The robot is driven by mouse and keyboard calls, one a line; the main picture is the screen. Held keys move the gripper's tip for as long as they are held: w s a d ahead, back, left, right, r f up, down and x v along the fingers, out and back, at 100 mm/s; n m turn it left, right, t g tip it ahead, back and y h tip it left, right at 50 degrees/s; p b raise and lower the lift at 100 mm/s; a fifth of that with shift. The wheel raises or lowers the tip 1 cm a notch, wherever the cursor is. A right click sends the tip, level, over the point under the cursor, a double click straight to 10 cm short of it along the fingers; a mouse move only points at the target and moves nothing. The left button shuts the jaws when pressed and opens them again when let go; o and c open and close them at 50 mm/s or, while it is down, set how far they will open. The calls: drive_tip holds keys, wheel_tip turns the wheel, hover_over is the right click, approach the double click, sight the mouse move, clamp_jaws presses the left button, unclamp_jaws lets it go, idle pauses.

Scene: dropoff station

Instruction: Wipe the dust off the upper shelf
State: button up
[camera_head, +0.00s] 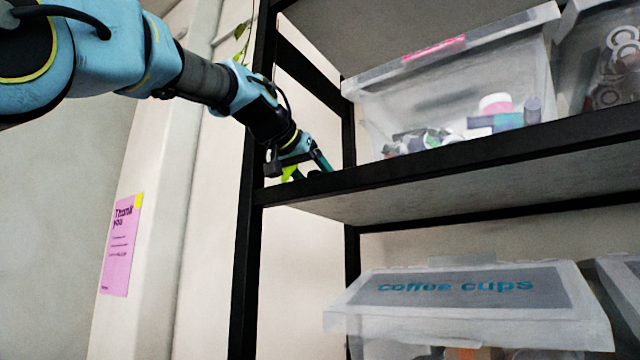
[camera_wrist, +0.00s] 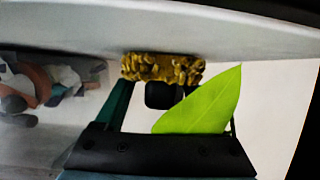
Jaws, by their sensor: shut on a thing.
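The upper shelf (camera_head: 450,158) has a black front edge and is seen from below in the head view, so its top and any dust there are hidden. My gripper (camera_head: 308,166) reaches over the shelf's left end, left of a clear bin. In the wrist view, my gripper (camera_wrist: 178,110) is shut on a dark handle with a yellow-brown tufted head, like a duster (camera_wrist: 162,68). The tufts lie against or very near a pale grey surface; I cannot tell for sure that it is the shelf. A bright green leaf shape (camera_wrist: 205,105) crosses in front of the fingers.
A clear bin (camera_head: 375,110) with small items stands on the upper shelf to the right of my gripper, another beside it. A bin marked "coffee cups" (camera_head: 350,318) is below. A black shelf post (camera_head: 247,260) stands at the left. A pink poster (camera_head: 120,250) hangs on the wall.

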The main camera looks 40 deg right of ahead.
drive_tip(key=shift+s+a+f+b, duration=0.15)
drive_tip(key=shift+a+b, duration=0.2)
drive_tip(key=shift+a, duration=0.25)
drive_tip(key=shift+s+a+f+b, duration=0.15)
drive_tip(key=shift+a+b, duration=0.2)
drive_tip(key=shift+a, duration=0.25)
drive_tip(key=shift+r, duration=0.1)
drive_tip(key=shift+d, duration=0.15)
